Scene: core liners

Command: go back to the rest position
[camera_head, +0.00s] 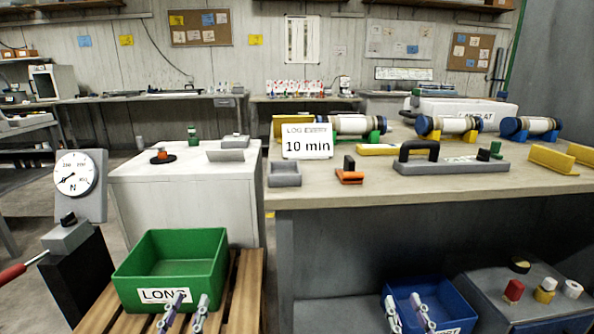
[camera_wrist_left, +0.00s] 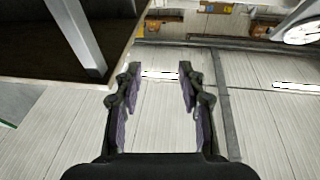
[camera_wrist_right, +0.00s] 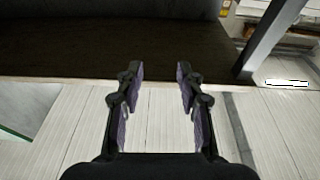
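My left gripper (camera_head: 185,312) shows at the bottom of the head view, in front of the green bin. Its two fingers (camera_wrist_left: 158,90) are apart and empty in the left wrist view. My right gripper (camera_head: 408,313) shows at the bottom of the head view, in front of the blue bin. Its fingers (camera_wrist_right: 158,90) are also apart with nothing between them in the right wrist view. Neither gripper visibly touches anything.
A green bin (camera_head: 215,254) labelled LONG stands on a wooden pallet (camera_head: 247,290). A blue bin (camera_head: 456,305) sits low at right. The workbench (camera_head: 330,195) carries several core liners (camera_head: 358,124), a "10 min" sign (camera_head: 307,141) and a grey handled tool (camera_head: 450,166). A dial gauge (camera_head: 76,175) stands left.

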